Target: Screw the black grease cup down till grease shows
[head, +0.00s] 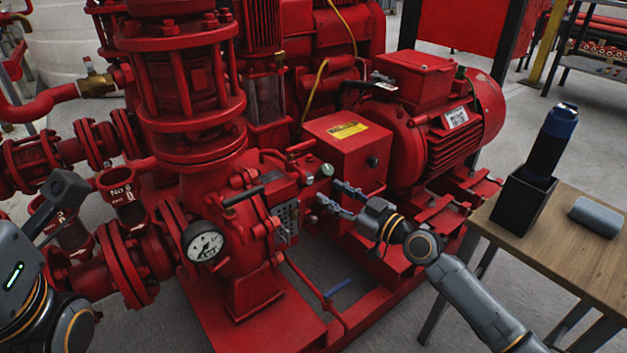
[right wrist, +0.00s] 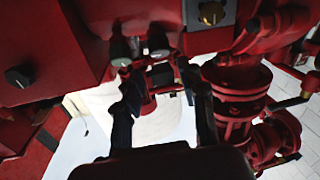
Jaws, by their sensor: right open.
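On the pump's bearing housing, a small greenish round cap (head: 326,170) and a darker one (head: 308,179) sit side by side. In the right wrist view a grey-green cap (right wrist: 120,48) and a dark cap (right wrist: 158,42) show just beyond the fingers. I cannot tell for sure which is the black grease cup; no grease is discernible. My right gripper (head: 331,193) is open and empty, with its fingertips just short of the caps; it also shows in the right wrist view (right wrist: 160,76). My left gripper (head: 62,188) is at the left edge, its jaws unclear.
A black knob (head: 372,161) is on the red box (head: 345,140) right of the caps. A pressure gauge (head: 203,242) and red pipes are to the left.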

